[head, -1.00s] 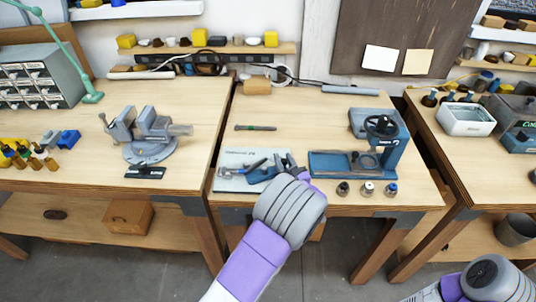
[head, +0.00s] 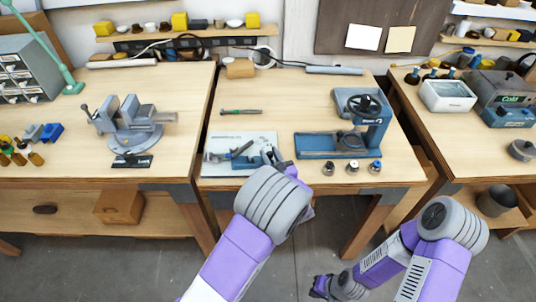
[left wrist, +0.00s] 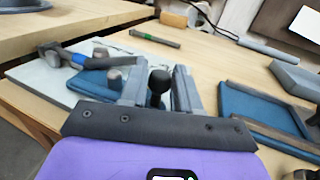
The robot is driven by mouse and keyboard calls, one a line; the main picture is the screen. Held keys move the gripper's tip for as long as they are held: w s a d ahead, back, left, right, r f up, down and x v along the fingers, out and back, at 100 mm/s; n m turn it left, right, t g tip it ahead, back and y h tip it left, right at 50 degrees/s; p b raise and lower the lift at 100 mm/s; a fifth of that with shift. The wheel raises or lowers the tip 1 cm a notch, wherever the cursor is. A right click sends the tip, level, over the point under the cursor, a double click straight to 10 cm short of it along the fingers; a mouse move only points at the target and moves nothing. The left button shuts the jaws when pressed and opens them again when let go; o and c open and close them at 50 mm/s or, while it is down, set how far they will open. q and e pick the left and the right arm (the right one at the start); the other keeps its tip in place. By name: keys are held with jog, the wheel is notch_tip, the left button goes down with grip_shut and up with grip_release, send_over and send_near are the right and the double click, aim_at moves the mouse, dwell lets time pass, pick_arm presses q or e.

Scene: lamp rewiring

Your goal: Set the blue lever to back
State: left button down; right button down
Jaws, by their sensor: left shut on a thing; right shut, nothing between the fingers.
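A blue fixture (left wrist: 98,86) lies on a pale board (head: 210,163) at the front left of the middle bench. A dark lever-like bar with a blue band (left wrist: 78,60) lies along the fixture; it also shows in the head view (head: 240,150). My left gripper (left wrist: 158,88) reaches over the fixture's right end, its fingers shut around a black round knob (left wrist: 157,80). The knob's lower part is hidden, and I cannot tell how it joins the blue-banded bar. My right gripper (head: 320,287) is shut and empty, low over the floor in front of the bench.
A blue press with a black wheel (head: 362,106) stands right of the board, with several small knobs (head: 328,168) in front. A green-handled tool (head: 240,112) lies behind the board. A grey vise (head: 130,125) stands on the left bench. The bench middle is clear.

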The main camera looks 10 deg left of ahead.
pick_arm(q)
jog(key=shift+a, duration=0.4)
jog(key=c, duration=0.9)
grip_release()
jog(key=shift+d, duration=0.1)
jog(key=shift+s+d, duration=0.15)
jog(key=p+v, duration=0.1)
jog(key=v, duration=0.6)
jog(key=shift+f, duration=0.1)
jog(key=shift+c, duration=0.3)
